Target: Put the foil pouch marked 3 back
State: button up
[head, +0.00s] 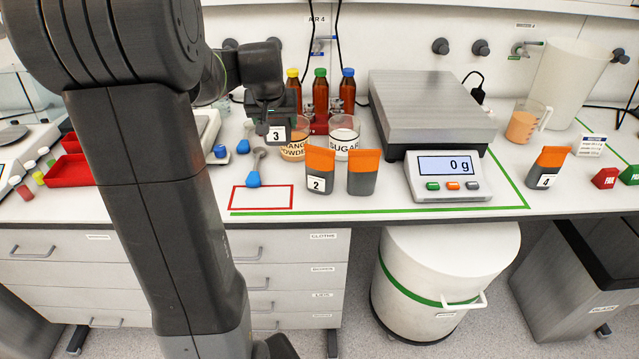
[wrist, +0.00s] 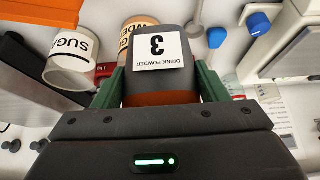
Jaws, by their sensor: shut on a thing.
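The foil pouch marked 3 (head: 276,134) is in my gripper (head: 268,107), above the bench and in front of the brown bottles. In the wrist view the pouch (wrist: 158,75) sits between the green fingers, with its orange end at the gripper and its grey body and "DRINK POWDER 3" label pointing away. In the head view most of the pouch is hidden or merges with the dark gripper. The pouch marked 2 (head: 319,172) and another orange-and-grey pouch (head: 362,173), its number not visible, stand upright side by side. The pouch marked 4 (head: 549,168) stands far right.
A red-outlined rectangle (head: 262,209) on the bench is empty; a blue-ended scoop (head: 253,179) lies just behind it. Sugar (head: 344,134) and mango powder (head: 293,150) beakers stand near the gripper. A scale (head: 447,176) reading 0 g stands right of the pouches.

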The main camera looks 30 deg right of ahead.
notch_tip(320, 180, down, 10)
jog(key=shift+s+d+f, duration=0.1)
jog(key=shift+d, duration=0.05)
dwell(0.3)
jog(key=shift+f, duration=0.15)
jog(key=o, duration=1.2)
jog(key=shift+o, duration=0.2)
jog(key=shift+r, duration=0.35)
jog(key=v, duration=1.1)
jog(key=shift+s+r, duration=0.25)
